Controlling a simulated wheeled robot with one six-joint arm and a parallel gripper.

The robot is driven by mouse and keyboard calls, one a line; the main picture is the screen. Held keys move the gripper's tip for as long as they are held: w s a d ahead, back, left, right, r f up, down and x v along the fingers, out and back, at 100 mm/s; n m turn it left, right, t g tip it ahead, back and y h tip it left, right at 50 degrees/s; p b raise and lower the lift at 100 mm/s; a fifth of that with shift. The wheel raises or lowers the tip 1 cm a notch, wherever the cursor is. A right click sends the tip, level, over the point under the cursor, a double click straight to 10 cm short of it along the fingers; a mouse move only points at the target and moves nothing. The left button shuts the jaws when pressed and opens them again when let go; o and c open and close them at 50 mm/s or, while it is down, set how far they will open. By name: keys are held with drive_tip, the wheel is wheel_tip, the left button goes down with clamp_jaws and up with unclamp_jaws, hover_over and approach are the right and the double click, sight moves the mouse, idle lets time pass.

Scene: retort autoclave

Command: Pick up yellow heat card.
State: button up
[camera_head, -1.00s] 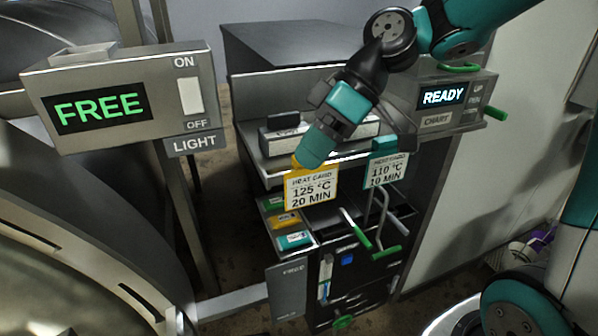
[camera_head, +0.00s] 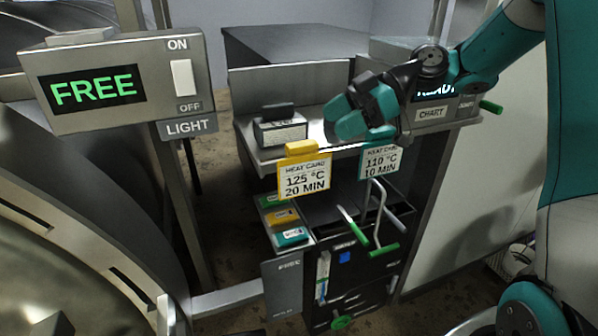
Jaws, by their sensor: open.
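The yellow heat card (camera_head: 304,178), marked 125 °C 20 MIN, stands upright at the front of the metal bench, with its yellow grip tab on top in plain view. A teal heat card (camera_head: 379,163), marked 110 °C 10 MIN, stands to its right. My gripper (camera_head: 344,118) is open and empty, with teal fingertips pointing left. In the picture it is above and to the right of the yellow card, apart from it. It partly covers the bench behind the teal card.
A light switch box (camera_head: 120,87) reading FREE is at the upper left. A labelled block (camera_head: 280,131) sits on the bench behind the yellow card. Green-tipped levers (camera_head: 383,251) stick out below the teal card. A READY panel (camera_head: 432,113) is partly hidden by my arm.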

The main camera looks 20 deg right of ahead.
sight(304, 143)
drive_tip(key=x, duration=0.2)
drive_tip(key=shift+a+p, duration=0.3)
drive_tip(key=shift+a, duration=0.05)
drive_tip(key=shift+s+d+f+p+x, duration=0.15)
drive_tip(key=shift+p+x, duration=0.3)
drive_tip(key=shift+x, duration=0.55)
drive_tip(key=shift+f+p+x, duration=0.2)
drive_tip(key=shift+p+x, duration=0.25)
drive_tip(key=shift+x, duration=0.55)
drive_tip(key=shift+s+d+f+p+x, duration=0.15)
drive_tip(key=shift+p+x, duration=0.3)
drive_tip(key=shift+x, duration=0.5)
drive_tip(key=c, duration=1.1)
drive_tip(key=shift+c, duration=0.3)
drive_tip(key=shift+w+r, duration=0.15)
